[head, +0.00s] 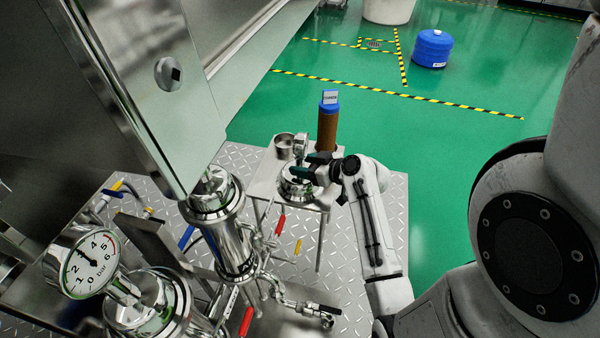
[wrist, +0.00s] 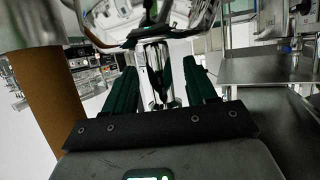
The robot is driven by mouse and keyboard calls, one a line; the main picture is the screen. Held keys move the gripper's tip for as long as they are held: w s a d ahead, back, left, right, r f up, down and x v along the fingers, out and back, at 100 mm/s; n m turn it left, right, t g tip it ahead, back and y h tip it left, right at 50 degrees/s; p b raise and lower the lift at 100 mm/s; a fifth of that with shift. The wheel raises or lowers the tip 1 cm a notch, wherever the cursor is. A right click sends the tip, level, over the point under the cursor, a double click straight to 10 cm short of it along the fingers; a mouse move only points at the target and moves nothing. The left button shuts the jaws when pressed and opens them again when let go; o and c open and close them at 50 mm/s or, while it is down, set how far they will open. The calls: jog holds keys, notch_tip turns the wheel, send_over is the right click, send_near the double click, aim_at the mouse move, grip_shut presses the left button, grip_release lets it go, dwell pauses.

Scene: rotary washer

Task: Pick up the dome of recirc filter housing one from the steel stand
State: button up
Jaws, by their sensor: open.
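The shiny steel dome (head: 294,191) sits on the small steel stand (head: 262,184) in the middle of the head view. My gripper (head: 303,172) is at the dome from the right, its dark green fingers over or beside the dome's upper part. In the wrist view the open fingers of my gripper (wrist: 160,78) point toward shiny curved steel (wrist: 130,32), likely the dome, at the top. A thin bright upright part shows between the fingers. I cannot tell whether the fingers touch the dome.
A brown filter cartridge (head: 327,130) with a blue top and a steel cup (head: 284,146) stand on the back of the stand. Two steel housings (head: 228,235) (head: 150,310), one with a gauge (head: 90,262), are at left. A large steel panel (head: 140,90) overhangs the upper left.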

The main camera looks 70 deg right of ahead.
jog(key=shift+x, duration=0.85)
grip_shut()
dwell(0.8)
jog(key=shift+r, duration=0.2)
